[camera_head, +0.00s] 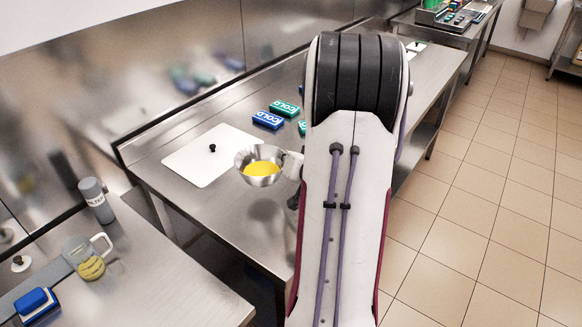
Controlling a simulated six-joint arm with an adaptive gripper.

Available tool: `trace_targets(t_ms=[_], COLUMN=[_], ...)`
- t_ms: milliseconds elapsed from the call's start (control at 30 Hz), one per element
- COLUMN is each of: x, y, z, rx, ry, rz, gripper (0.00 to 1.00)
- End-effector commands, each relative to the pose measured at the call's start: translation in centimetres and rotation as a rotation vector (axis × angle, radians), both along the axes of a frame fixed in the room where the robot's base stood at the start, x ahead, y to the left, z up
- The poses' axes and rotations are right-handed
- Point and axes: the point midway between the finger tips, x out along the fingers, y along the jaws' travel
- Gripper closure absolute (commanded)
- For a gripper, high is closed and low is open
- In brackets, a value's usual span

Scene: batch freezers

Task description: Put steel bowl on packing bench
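The steel bowl (244,172) is a shiny round bowl with yellow contents. It appears to hang above the near edge of the long steel counter (190,212), with a dark shadow or reflection on the metal below it. My gripper (291,166) is at the bowl's right side and appears shut on its rim. Most of the gripper is hidden behind my arm, and the fingertips do not show clearly. Another steel bench (441,36) with a tray of small items stands at the far top right. No label shows which surface is the packing bench.
A white lid plate (190,158) with a black knob and blue and green COLD packs (267,120) lie on the counter. At lower left, a nearer steel top holds a grey bottle (96,200), a clear jug (80,246) and a blue block (37,304). Tiled floor (480,200) at right is clear.

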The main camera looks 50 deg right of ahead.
Motion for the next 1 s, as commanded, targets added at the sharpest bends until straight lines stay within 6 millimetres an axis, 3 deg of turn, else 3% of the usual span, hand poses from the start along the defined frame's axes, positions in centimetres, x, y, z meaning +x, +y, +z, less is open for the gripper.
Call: trace_targets(t_ms=[267,767,1000], x=[0.0,0.0,0.0], y=[0.0,-0.1,0.0], z=[-2.4,-2.8,-4.2], rx=[0.0,-0.001,0.001], ry=[-0.001,-0.003,0.0], rz=[-0.001,-0.001,0.0], gripper=[1.0,1.0,1.0])
